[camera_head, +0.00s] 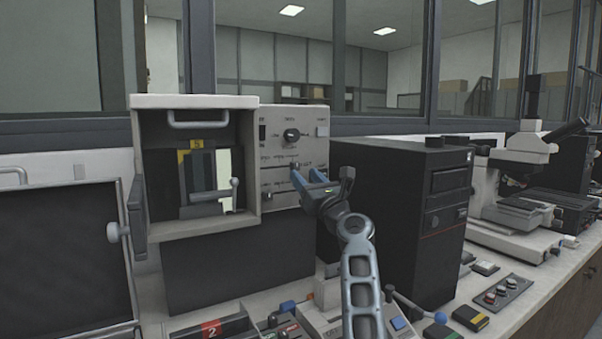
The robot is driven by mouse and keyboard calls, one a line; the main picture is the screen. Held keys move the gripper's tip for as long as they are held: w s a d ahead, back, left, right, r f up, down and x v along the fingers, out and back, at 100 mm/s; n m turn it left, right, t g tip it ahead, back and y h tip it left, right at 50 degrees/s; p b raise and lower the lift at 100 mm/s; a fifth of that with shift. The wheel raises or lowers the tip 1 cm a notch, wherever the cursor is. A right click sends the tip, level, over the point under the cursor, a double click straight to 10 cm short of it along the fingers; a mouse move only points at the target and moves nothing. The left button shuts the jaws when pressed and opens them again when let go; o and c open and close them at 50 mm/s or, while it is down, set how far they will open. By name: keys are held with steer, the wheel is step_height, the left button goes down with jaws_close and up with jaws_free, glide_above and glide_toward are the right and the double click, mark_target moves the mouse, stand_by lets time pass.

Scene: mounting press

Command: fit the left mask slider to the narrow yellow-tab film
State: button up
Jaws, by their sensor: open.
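A film with a yellow tab (181,156) shows inside the open-fronted light-grey box at the left. A bright vertical strip (224,172) shows beside its dark area. To the right of the box is a grey control panel (275,140) with a dial and slots with small knobs. A slider knob (298,167) shows on the panel; I cannot tell whether it is the left mask slider. The fingers cover part of the panel, and contact with a knob cannot be made out.
A black computer tower (410,215) stands close to the right of my arm. A microscope (515,175) stands farther right. Small boxes and a button strip (503,291) lie on the bench front.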

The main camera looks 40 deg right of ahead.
steer(key=v, duration=0.3)
steer(key=shift+s+f, duration=0.1)
steer(key=shift+s, duration=0.15)
steer(key=shift+a, duration=0.1)
stand_by(2.0)
